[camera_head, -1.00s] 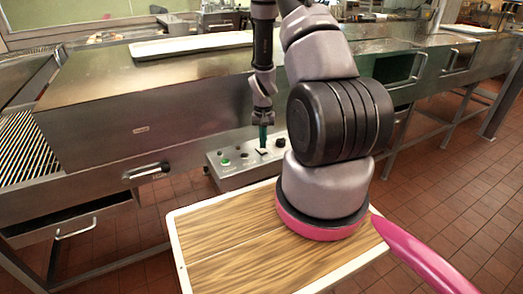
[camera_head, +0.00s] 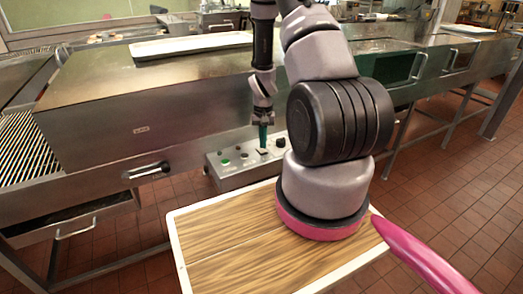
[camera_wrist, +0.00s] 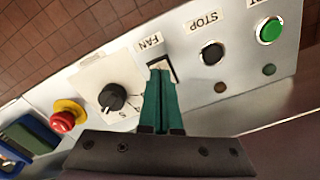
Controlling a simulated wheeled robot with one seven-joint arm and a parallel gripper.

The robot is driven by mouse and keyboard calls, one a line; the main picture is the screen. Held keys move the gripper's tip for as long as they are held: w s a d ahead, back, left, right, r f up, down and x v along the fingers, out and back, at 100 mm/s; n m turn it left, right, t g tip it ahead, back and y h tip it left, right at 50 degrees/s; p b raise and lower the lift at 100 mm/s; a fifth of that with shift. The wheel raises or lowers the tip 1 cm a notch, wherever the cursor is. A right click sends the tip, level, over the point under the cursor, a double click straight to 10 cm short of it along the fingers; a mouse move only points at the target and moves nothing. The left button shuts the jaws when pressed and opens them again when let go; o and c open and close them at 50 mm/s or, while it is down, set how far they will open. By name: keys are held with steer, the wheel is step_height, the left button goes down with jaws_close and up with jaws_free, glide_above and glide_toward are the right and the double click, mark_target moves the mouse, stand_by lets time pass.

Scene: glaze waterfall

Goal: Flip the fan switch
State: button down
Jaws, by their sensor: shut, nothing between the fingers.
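Around the switch are a black STOP button (camera_wrist: 212,53), a green button (camera_wrist: 270,31), a black rotary knob (camera_wrist: 112,96) and a red emergency knob (camera_wrist: 62,121). A steel machine (camera_head: 130,110) stands behind the panel. A wood-topped board (camera_head: 230,262) lies in front.

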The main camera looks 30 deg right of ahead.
steer(key=shift+f, duration=0.85)
stand_by(0.6)
steer(key=shift+r, duration=3.5)
step_height(320, 180, up, 15)
steer(key=t, duration=0.2)
glide_above(263, 151)
steer(key=a, duration=0.4)
step_height(263, 151, up, 11)
steer(key=s+a+t, duration=0.2)
steer(key=s+a, duration=0.1)
steer(key=s+a+r+n+t+y, duration=0.1)
steer(key=s+a+r, duration=0.5)
steer(key=s+r, duration=1)
steer(key=shift+s+a+t+y, duration=0.2)
steer(key=shift+s+t+y, duration=0.25)
steer(key=shift+t, duration=0.65)
